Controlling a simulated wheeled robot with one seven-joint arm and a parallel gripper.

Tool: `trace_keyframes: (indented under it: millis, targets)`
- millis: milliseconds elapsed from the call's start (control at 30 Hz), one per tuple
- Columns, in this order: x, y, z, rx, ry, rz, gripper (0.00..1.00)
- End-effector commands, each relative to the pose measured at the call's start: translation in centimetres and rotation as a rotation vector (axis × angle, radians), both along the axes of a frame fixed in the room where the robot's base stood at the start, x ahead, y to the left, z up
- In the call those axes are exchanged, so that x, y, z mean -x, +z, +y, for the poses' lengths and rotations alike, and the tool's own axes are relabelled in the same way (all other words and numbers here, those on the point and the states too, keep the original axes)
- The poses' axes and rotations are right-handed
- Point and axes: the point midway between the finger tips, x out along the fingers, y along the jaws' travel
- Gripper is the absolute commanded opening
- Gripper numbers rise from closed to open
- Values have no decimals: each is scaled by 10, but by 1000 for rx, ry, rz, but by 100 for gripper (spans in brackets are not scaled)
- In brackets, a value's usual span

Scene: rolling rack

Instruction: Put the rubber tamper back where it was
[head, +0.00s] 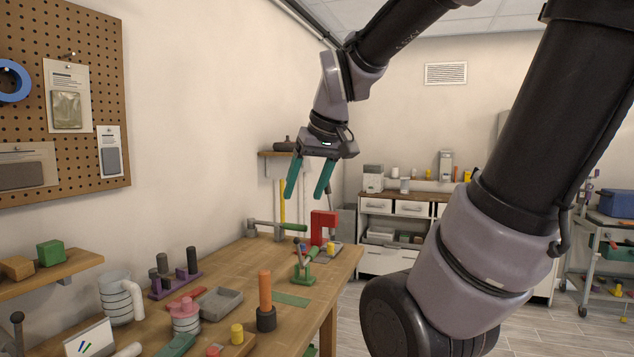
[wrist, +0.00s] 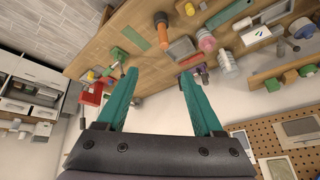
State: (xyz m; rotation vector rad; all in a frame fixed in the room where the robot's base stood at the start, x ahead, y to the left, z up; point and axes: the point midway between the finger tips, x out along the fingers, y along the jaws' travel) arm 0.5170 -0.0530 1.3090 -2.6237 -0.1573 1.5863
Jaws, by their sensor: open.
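An orange-handled tool with a dark round base, which looks like the rubber tamper (head: 265,297), stands upright on the wooden workbench (head: 338,268) near its front right part. It also shows in the wrist view (wrist: 161,29), with its orange handle. My gripper (head: 306,194) is open and empty, high above the back of the bench, with teal fingers pointing down. The fingers also show in the wrist view (wrist: 158,74), spread with nothing between them. The gripper is well apart from the tool. I cannot tell which spot the tamper came from.
A purple holder (head: 176,286) with dark posts, a grey tray (head: 220,302), a pink bottle (head: 184,314) and a white ribbed mug (head: 119,298) crowd the bench. A red clamp-like piece (head: 322,228) stands at the back. A wheeled rack (head: 607,225) is at the far right.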

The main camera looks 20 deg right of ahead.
Motion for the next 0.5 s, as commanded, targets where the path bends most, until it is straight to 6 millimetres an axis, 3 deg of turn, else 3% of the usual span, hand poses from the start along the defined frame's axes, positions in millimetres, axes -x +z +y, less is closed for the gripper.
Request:
trace_keyframes:
  millis: [100,200,500]
  targets:
    - [26,11,-3,-115,-159,-44,68]
    - [39,16,-4,-188,-250,-64,68]
    - [49,18,-4,-249,-322,-74,68]
